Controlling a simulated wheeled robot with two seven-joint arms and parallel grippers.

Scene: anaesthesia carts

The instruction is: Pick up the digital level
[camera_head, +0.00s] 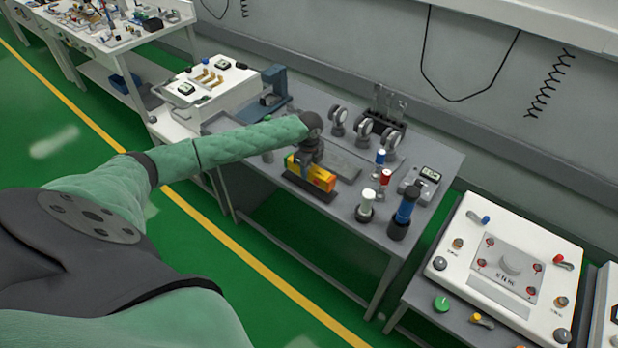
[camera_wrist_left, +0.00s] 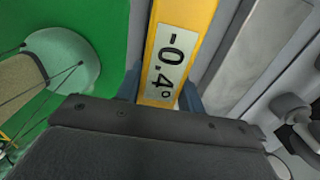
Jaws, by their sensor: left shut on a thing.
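The digital level is a yellow bar (camera_head: 311,171) near the front edge of the grey table (camera_head: 341,231). It sits over a dark base strip (camera_head: 309,187). In the left wrist view the level (camera_wrist_left: 177,45) shows a display reading -0.4°. My left gripper (camera_head: 312,158) reaches down onto the level from above and is shut on it; its dark fingers show at both sides of the bar in the wrist view. I cannot tell whether the level touches the strip. My right gripper is not in view.
Dial gauges (camera_head: 364,132) stand behind the level. A blue-and-black cylinder (camera_head: 403,213), a white-topped post (camera_head: 366,206) and a small meter (camera_head: 419,184) stand to its right. A blue stand (camera_head: 270,92) is at the back left. A white panel (camera_head: 510,262) is at the right.

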